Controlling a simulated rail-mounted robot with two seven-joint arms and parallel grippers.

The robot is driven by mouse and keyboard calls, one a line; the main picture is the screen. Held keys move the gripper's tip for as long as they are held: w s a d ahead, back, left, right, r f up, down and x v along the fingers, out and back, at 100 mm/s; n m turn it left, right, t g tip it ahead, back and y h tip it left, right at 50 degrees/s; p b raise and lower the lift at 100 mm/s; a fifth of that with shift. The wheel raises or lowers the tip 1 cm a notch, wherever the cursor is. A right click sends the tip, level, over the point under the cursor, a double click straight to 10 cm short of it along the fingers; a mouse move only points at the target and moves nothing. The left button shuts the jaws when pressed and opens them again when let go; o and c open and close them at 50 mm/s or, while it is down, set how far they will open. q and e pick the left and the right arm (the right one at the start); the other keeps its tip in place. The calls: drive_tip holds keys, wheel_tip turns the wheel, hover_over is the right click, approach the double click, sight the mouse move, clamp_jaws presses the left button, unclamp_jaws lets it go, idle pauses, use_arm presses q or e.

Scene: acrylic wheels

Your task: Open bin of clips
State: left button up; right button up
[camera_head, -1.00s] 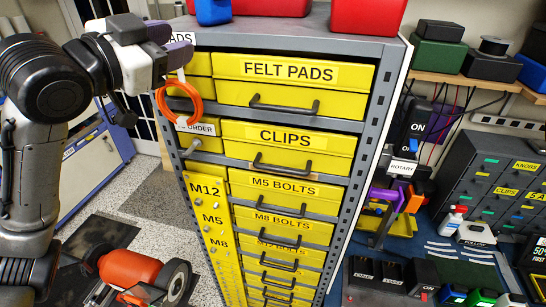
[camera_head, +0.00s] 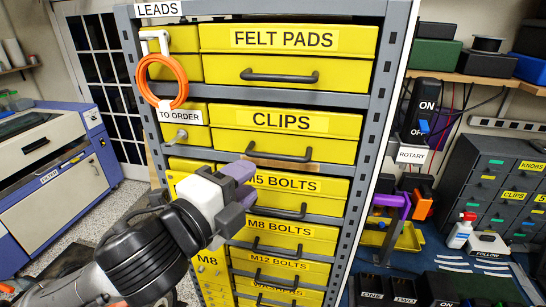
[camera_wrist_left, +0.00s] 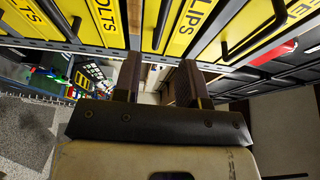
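The clips drawer (camera_head: 330,146) is a yellow drawer front labelled CLIPS with a dark bar handle (camera_head: 280,153). It sits in the grey cabinet below the felt pads drawer and looks shut. Part of the CLIPS label (camera_wrist_left: 197,15) shows at the top of the left wrist view. My left gripper (camera_head: 243,180), with purple fingertips, is in front of the cabinet, just below and left of the clips handle. In the left wrist view its fingers (camera_wrist_left: 160,82) are apart with nothing between them, and they look clear of the handle. My right gripper is not in view.
The felt pads drawer (camera_head: 350,78) is above and the M5 bolts drawer (camera_head: 325,205) below, partly behind my gripper. An orange ring (camera_head: 163,100) hangs on the cabinet's left side. A bench with tools and a grey parts cabinet (camera_head: 490,185) stands at the right.

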sight(275, 159)
use_arm(q)
drive_tip(key=p+x, duration=0.1)
drive_tip(key=x, duration=0.7)
drive_tip(key=shift+w+d, duration=0.15)
drive_tip(key=shift+w, duration=0.05)
clamp_jaws()
idle(0.4)
